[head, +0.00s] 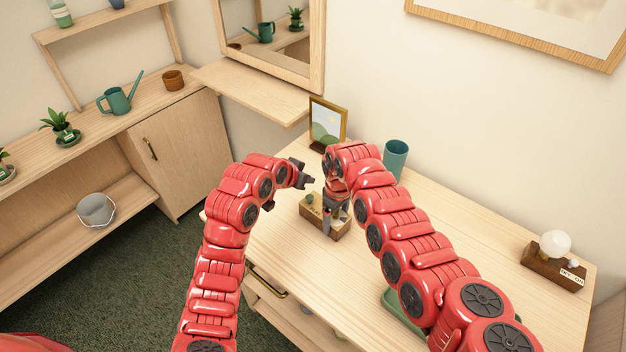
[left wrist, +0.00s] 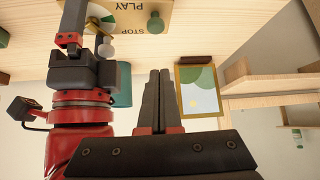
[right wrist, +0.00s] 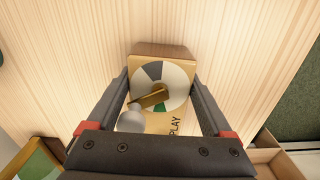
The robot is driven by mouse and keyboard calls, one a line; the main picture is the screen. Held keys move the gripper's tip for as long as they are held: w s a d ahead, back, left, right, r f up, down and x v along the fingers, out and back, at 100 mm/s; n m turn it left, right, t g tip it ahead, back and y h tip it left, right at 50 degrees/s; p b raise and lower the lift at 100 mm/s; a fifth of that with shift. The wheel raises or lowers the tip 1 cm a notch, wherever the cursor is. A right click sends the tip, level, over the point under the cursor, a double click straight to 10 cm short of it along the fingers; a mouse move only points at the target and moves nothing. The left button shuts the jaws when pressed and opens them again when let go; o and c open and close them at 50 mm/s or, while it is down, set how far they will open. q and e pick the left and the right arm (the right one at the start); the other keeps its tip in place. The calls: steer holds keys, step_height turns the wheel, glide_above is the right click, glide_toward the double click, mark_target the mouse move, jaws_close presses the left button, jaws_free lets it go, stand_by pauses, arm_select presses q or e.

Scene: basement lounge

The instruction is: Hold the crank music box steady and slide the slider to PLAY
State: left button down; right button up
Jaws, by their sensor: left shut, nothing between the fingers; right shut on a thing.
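The crank music box (head: 341,228), a small wooden box, sits on the light wood table. Its disc (right wrist: 178,86) with grey, white and green sectors, brass crank arm and grey ball knob (right wrist: 131,119) show in the right wrist view. My right gripper (head: 328,229) is shut on the box, one finger on each side. In the left wrist view PLAY and STOP appear upside down on the box (left wrist: 183,8), with a dark green knob (left wrist: 155,23) close to STOP. My left gripper (head: 306,181) is shut and empty, above and beside the box, apart from it.
A picture frame (head: 327,122) and a teal cup (head: 396,158) stand behind the box. A lamp on a wooden base (head: 551,268) is at the table's right. A green object (head: 396,304) lies partly hidden under my right arm. The table between box and lamp is mostly clear.

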arm_select(q)
steer(key=shift+v, duration=1.4)
